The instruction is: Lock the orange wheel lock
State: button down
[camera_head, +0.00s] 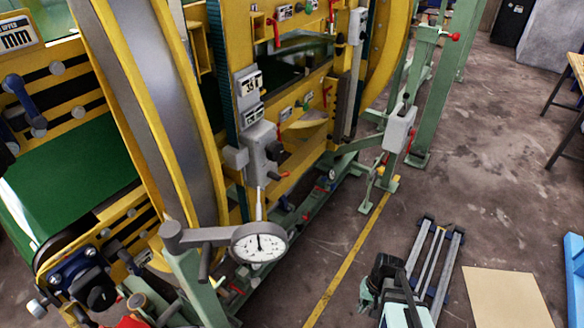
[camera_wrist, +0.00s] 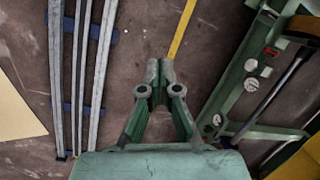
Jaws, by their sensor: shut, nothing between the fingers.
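My gripper (camera_wrist: 160,72) shows in the wrist view with its fingertips together and nothing between them. It is over bare floor, between metal rails on the left and the green machine frame on the right. I cannot make out a clear orange wheel lock in either view. The large yellow ring machine (camera_head: 135,95) fills the left of the head view. A small red part (camera_head: 131,321) is cut off at its bottom edge; I cannot tell what it is.
A dial gauge (camera_head: 259,243) sticks out in front of the machine. Green posts (camera_head: 436,105) stand to its right. Metal rails (camera_head: 437,262) and a tan sheet (camera_head: 505,298) lie on the floor. The floor beyond the yellow line (camera_head: 347,262) is mostly clear.

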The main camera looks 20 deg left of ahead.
jog(key=w+a+r+n+t+y, duration=0.1)
jog(key=w+a+r, duration=0.2)
jog(key=w+r, duration=0.25)
jog(key=w+a+r+t+y, duration=0.1)
jog(key=w+a+r, duration=0.2)
jog(key=w+r, duration=0.25)
jog(key=w+a+r+n+y, duration=0.2)
jog(key=w+a+r+n, duration=0.1)
jog(key=r, duration=0.7)
jog(key=w+a+r+n+y+p, duration=0.1)
jog(key=w+a+r+n+y, duration=0.2)
jog(key=r, duration=0.8)
jog(key=w+a+r+n+y, duration=0.3)
jog(key=w+a+r, duration=0.4)
jog(key=r, duration=0.4)
jog(key=shift+a+n+t+p, duration=0.4)
jog(key=shift+a+n, duration=0.1)
jog(key=shift+a, duration=0.25)
jog(key=d+f+p+x, duration=0.1)
jog(key=p+x, duration=0.3)
jog(key=x, duration=0.8)
jog(key=shift+s+a+f, duration=0.2)
jog(key=shift+s+f, duration=0.5)
jog(key=shift+f, duration=0.1)
